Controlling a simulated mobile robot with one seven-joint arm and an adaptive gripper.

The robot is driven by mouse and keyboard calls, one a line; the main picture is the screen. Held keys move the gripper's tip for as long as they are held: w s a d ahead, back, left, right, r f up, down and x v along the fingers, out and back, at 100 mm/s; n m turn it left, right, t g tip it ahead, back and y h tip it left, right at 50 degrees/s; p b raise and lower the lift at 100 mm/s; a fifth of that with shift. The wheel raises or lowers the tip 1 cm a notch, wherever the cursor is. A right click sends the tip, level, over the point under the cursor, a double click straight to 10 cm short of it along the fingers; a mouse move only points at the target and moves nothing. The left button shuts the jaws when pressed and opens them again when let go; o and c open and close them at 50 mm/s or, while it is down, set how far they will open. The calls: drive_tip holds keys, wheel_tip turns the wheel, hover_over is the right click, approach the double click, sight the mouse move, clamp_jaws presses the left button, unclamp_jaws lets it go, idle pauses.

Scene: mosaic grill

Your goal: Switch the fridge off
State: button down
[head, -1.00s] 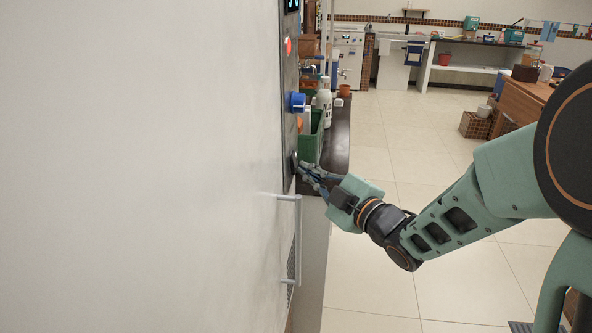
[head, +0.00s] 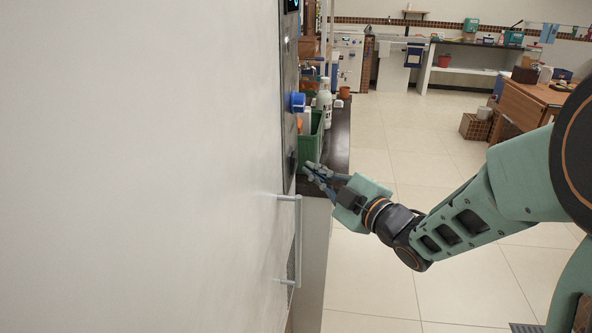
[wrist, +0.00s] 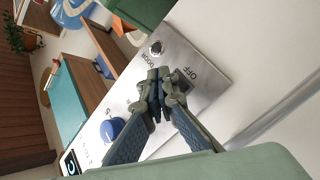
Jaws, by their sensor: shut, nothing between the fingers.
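The fridge (head: 150,170) fills the left of the head view with its large pale side or door. Its metal control panel (head: 288,75) is seen edge-on there, with a blue knob (head: 297,102) and a dark round control (head: 292,160) low down. In the wrist view the panel (wrist: 205,70) shows OFF and DOOR lettering, a small silver button (wrist: 155,47) and the blue knob (wrist: 112,130). My gripper (head: 308,167) is shut and empty, just right of the dark control, with a small gap. In the wrist view its fingertips (wrist: 160,78) cover part of the panel between the labels.
Open tiled floor (head: 390,130) lies to the right, with a wooden table (head: 530,100) beyond.

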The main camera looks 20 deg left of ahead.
drive_tip(key=d, duration=0.3)
drive_tip(key=w+d, duration=0.1)
drive_tip(key=shift+d+r, duration=0.35)
drive_tip(key=shift+w, duration=0.1)
idle(0.5)
